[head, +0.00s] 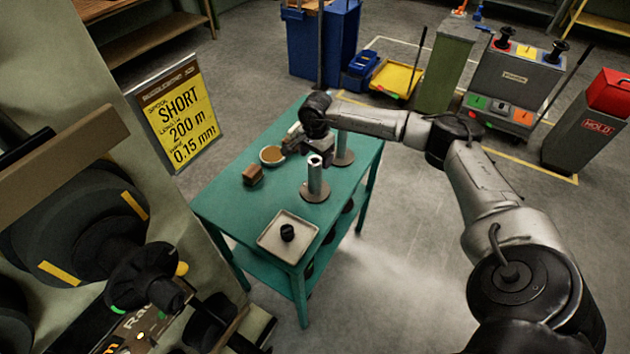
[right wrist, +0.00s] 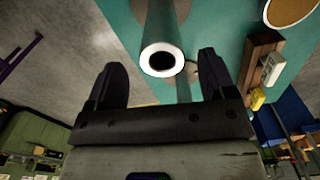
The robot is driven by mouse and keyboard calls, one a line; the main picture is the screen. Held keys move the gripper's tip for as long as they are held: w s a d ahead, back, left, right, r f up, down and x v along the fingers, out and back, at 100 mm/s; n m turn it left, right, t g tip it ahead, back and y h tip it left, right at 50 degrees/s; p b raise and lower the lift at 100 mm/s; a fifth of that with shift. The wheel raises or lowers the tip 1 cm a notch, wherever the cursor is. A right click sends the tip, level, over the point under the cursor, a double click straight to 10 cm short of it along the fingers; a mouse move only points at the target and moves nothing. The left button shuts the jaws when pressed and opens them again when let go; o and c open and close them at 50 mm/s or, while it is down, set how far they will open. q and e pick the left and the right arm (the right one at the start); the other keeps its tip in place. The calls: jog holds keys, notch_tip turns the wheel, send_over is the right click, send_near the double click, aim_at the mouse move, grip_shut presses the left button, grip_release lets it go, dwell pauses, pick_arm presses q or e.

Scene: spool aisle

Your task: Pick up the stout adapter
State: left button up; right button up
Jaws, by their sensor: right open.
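Two grey upright cylinders on round flat bases stand on the teal table (head: 228,205). The front cylinder (head: 315,180) has a pale rim and a dark hole in its top. The rear cylinder (head: 345,146) is partly hidden by my right arm. I cannot tell for sure from shape which is the stout adapter. My right gripper (head: 318,152) is open and empty, close to the front cylinder's top. In the right wrist view, a grey cylinder (right wrist: 162,50) with a white rim shows beyond and between the fingers (right wrist: 163,80). My left gripper is not in view.
A pale tray (head: 270,238) with a small black piece (head: 287,232) lies at the table's near end. A brown block (head: 252,175) and a round bowl (head: 271,155) stand left of the cylinders. A yellow sign (head: 180,118) stands left of the table.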

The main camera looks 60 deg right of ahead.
aim_at(315, 168)
jog(key=shift+w+a+f+p, duration=0.1)
jog(key=shift+f+p, duration=0.05)
jog(key=shift+f, duration=1.25)
jog(key=shift+w+f+p, duration=0.1)
jog(key=shift+f+p, duration=0.05)
jog(key=shift+f, duration=1.2)
jog(key=shift+c, duration=0.4)
jog(key=c, duration=1.1)
